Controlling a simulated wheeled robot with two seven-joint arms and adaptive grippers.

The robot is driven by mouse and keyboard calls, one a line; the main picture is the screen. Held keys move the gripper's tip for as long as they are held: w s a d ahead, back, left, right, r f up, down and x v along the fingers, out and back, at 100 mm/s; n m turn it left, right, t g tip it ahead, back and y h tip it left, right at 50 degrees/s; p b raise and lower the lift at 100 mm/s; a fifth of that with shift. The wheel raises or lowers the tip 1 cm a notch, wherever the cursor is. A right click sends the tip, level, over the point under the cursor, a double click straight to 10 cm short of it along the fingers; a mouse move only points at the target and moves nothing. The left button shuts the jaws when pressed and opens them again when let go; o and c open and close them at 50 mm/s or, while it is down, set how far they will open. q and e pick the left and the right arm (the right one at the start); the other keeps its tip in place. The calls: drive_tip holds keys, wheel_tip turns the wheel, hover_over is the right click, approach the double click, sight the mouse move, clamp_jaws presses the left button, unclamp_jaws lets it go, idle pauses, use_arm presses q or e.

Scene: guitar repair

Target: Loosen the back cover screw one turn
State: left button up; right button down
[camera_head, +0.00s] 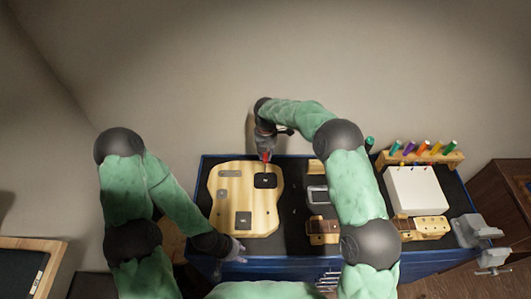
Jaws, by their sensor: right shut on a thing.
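A pale wooden guitar body (255,211) lies flat on the dark bench top, with several dark and grey plates on it. A black back cover plate (266,181) is near its upper right; its screw is too small to make out. My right gripper (265,150) is above the body's upper edge, pointing down and shut on a red-handled tool (266,157), probably a screwdriver. The tool's tip cannot be made out, so I cannot tell whether it touches the screw. My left gripper (237,250) is beside the body's lower edge; its fingers are too small to read.
A wooden rack (420,158) with several coloured handles stands at the back right, behind a white box (414,190). A grey device (318,195) and wooden neck pieces (322,232) lie right of the body. A grey vise (474,230) is at the bench's right edge.

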use_arm(q)
drive_tip(key=shift+r, duration=0.25)
use_arm(e)
drive_tip(key=n, duration=0.4)
use_arm(q)
drive_tip(key=shift+r+p, duration=0.2)
drive_tip(key=shift+p, duration=0.25)
use_arm(e)
drive_tip(key=shift+n, duration=2.4)
use_arm(q)
drive_tip(key=shift+r, duration=0.15)
use_arm(e)
drive_tip(key=shift+r, duration=0.35)
